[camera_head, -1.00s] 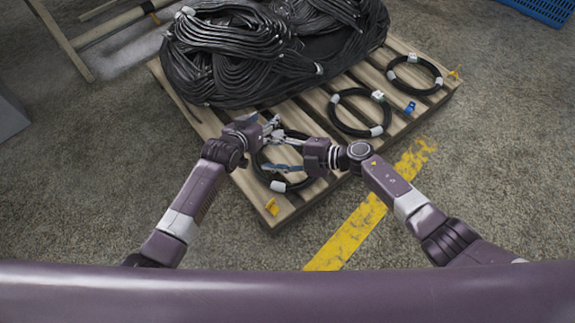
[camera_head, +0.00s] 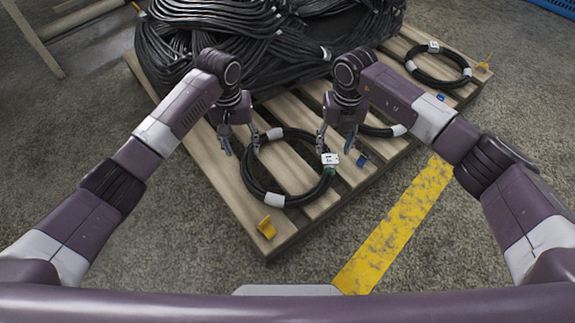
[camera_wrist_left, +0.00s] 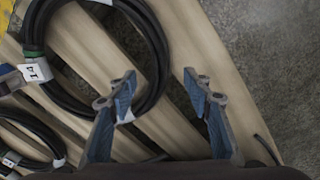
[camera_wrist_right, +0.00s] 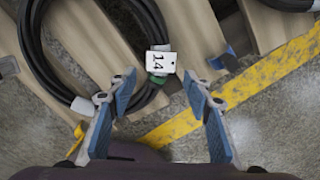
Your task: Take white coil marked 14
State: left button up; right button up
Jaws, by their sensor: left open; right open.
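The coil marked 14 (camera_head: 247,178) lies flat on the pallet's front. It is a black hose ring with white bands, not a white one. Its white tag (camera_head: 330,158) reads 14 in the right wrist view (camera_wrist_right: 160,62), beside a green band. My left gripper (camera_head: 241,146) is open and empty, pointing down near the coil's left back side. My right gripper (camera_head: 335,142) is open and empty by the tag at the coil's right. In the right wrist view the coil (camera_wrist_right: 34,60) lies beyond and left of the fingers. Contact with the coil cannot be told.
A wooden pallet (camera_head: 245,205) carries a large black hose pile (camera_head: 190,50) at the back. Another black coil (camera_head: 375,131) lies partly behind my right gripper, and one more (camera_head: 440,80) lies at far right. An orange clip (camera_head: 266,227) is at the front corner. A yellow line (camera_head: 400,228) crosses the floor.

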aim_at(329, 162)
pick_arm(q)
jog(key=shift+d+f, duration=0.2)
jog(key=shift+f, duration=3.7)
pick_arm(e)
jog(key=shift+s+a+f, duration=0.1)
jog(key=shift+f, duration=1.85)
jog(key=shift+a+f, duration=0.1)
jog(key=shift+f, duration=1.85)
pick_arm(q)
jog(key=shift+c, duration=0.2)
pick_arm(e)
jog(key=shift+c, duration=0.2)
pick_arm(q)
grip_shut()
pick_arm(e)
grip_shut()
pick_arm(q)
jog(key=shift+r, duration=0.1)
pick_arm(e)
jog(key=shift+r, duration=0.1)
